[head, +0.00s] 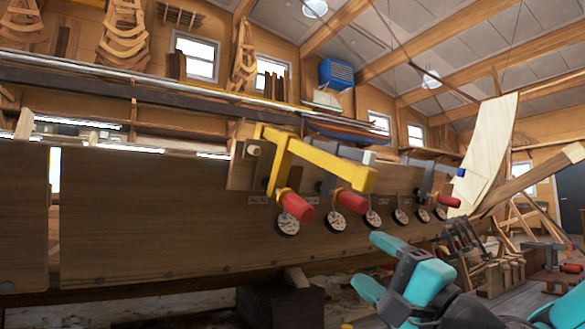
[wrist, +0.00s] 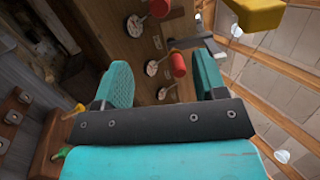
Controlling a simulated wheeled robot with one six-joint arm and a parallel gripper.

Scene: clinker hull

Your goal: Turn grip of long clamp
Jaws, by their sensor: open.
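A yellow clamp (head: 318,165), the largest in view, hangs over the top edge of the hull planking; I take it as the long clamp. A red grip (head: 297,207) slants down below its left end, and a second red grip (head: 353,202) is just right of it. My teal gripper (head: 372,265) is open and empty, lower right of both grips and apart from them. In the wrist view, a red grip (wrist: 179,65) shows beyond the gap between the fingers (wrist: 162,63), and another red grip (wrist: 160,8) is at the top. Which clamp each belongs to is unclear there.
Several round dials (head: 288,225) line the plank (head: 150,215) beneath the clamps. Another clamp with a red grip (head: 448,201) is further right. A rack of tools (head: 475,262) stands behind my gripper. Open air lies between my gripper and the hull.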

